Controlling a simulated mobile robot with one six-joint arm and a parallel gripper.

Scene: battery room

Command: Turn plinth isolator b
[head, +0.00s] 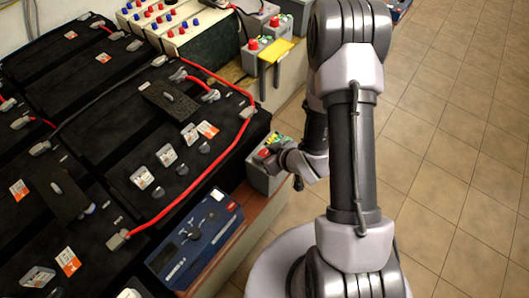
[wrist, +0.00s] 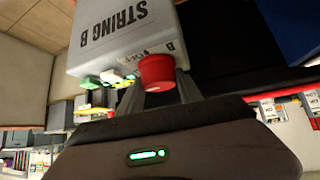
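The isolator is a grey box (wrist: 120,42) printed "STRING B", seen upside down in the wrist view, with a small "B" label and a red knob (wrist: 156,72). In the head view the grey box (head: 262,180) sits on the plinth ledge beside the black batteries, partly behind my gripper. My gripper (wrist: 160,88) has one finger on each side of the red knob, very close to it. I cannot tell whether the fingers press on it. My gripper (head: 285,160) also shows at the box's top in the head view. Green and yellow pieces (wrist: 108,80) lie beside the knob.
A blue instrument box (head: 195,240) stands just in front of the isolator. Another grey box with a red knob (head: 253,44) and a yellow plate (head: 275,51) stand farther back. Black batteries (head: 140,110) with red cables fill the left.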

